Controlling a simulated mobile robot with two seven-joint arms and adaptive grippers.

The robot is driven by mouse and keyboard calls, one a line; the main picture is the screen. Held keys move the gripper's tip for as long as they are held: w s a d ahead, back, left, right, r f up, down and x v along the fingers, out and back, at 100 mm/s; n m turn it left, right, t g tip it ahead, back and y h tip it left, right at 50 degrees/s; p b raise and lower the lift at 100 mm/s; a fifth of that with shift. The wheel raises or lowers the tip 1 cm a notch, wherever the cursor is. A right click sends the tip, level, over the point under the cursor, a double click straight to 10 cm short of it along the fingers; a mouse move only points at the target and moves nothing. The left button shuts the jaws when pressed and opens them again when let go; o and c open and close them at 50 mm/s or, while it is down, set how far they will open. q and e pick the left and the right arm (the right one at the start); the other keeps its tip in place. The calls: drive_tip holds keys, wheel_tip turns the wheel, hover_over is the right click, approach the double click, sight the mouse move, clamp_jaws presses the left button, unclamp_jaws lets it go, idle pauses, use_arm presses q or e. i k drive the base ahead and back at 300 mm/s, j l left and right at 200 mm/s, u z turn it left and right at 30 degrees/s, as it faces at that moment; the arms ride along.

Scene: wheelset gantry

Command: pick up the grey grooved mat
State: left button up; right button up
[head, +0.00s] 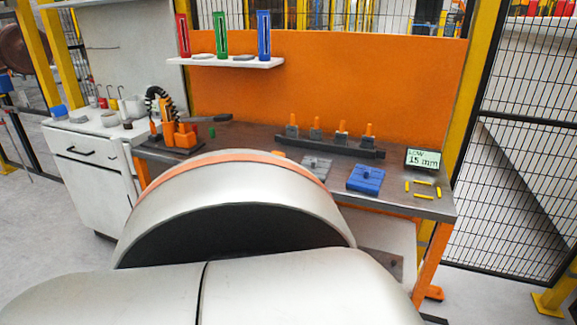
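A grey mat (316,168) lies flat on the dark workbench top (232,139), right of centre. It has a small raised or darker detail on it, but its grooves are too small to make out clearly. It lies left of a blue block-like mat (366,179), with a small gap between them. Neither of my grippers shows in the head view, so whether they are open or shut is hidden.
A dark rack with orange-topped pegs (330,146) stands behind the mat. An orange tool stand (180,138) is at the left. A display (423,158) and yellow strips (424,196) are at the right. A shelf (225,63) hangs above.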

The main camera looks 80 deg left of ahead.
sight(320, 167)
drive_tip(key=u, duration=2.35)
